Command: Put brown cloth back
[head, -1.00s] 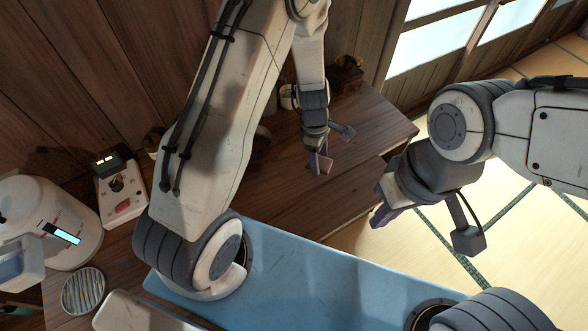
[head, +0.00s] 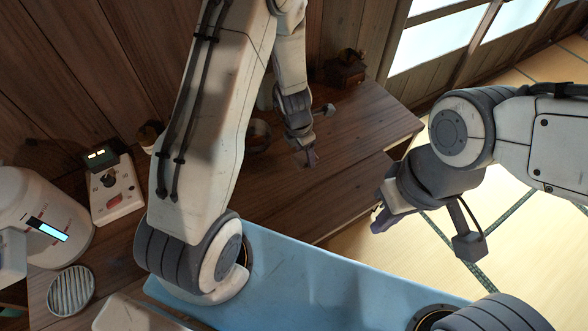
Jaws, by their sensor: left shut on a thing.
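My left gripper (head: 308,158) is low over the dark wooden table (head: 345,150), near its middle. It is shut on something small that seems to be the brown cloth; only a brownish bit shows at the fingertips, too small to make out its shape. No other brown cloth is visible. My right gripper (head: 377,213) hangs past the table's right edge, over the tatami, apart from the table. Its fingers are seen nearly edge-on, so its opening is unclear.
A small dark object (head: 345,68) stands at the table's back right. A white device with a small display (head: 114,188), a white appliance (head: 45,215) and a round ribbed item (head: 71,291) are at left. A dark ring-like item (head: 258,135) is partly hidden by my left arm.

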